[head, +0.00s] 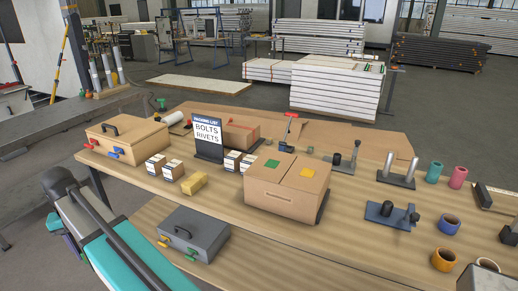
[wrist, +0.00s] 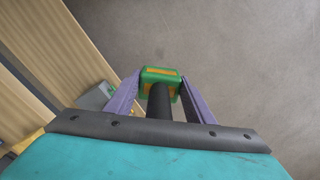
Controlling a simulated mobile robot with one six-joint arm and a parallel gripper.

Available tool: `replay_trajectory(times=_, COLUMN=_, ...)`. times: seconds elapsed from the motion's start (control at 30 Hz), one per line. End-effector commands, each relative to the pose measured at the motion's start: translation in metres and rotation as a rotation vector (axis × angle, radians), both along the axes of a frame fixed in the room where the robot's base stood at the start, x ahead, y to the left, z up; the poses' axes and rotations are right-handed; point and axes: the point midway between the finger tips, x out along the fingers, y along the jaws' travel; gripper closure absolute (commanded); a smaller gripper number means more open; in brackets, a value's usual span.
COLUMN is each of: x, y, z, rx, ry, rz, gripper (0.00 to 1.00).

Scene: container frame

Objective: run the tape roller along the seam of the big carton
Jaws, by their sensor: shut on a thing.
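The big carton (head: 283,200) stands on the front half of the wooden table in the head view. The tool is over bare floor beside the table, apart from the carton. The head view does not show the grip clearly.
A sign (head: 208,137), small boxes (head: 156,165) and a yellow block (head: 194,184) stand left of the carton. A red-topped tool (head: 289,130) stands behind it. A grey toolbox (head: 192,236) sits at the front left.

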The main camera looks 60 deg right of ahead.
Motion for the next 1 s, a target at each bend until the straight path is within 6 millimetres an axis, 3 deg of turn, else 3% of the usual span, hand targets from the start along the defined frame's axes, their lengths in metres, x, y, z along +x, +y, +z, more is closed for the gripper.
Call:
replay_trajectory(times=0.47, x=-0.014, y=-0.131, z=0.038, rx=0.0, ry=-0.001, rz=-0.181, gripper=0.82)
replay_trajectory(times=1.0, x=-0.067, y=-0.282, z=0.08, rx=-0.001, ry=-0.002, rz=-0.4, gripper=0.82)
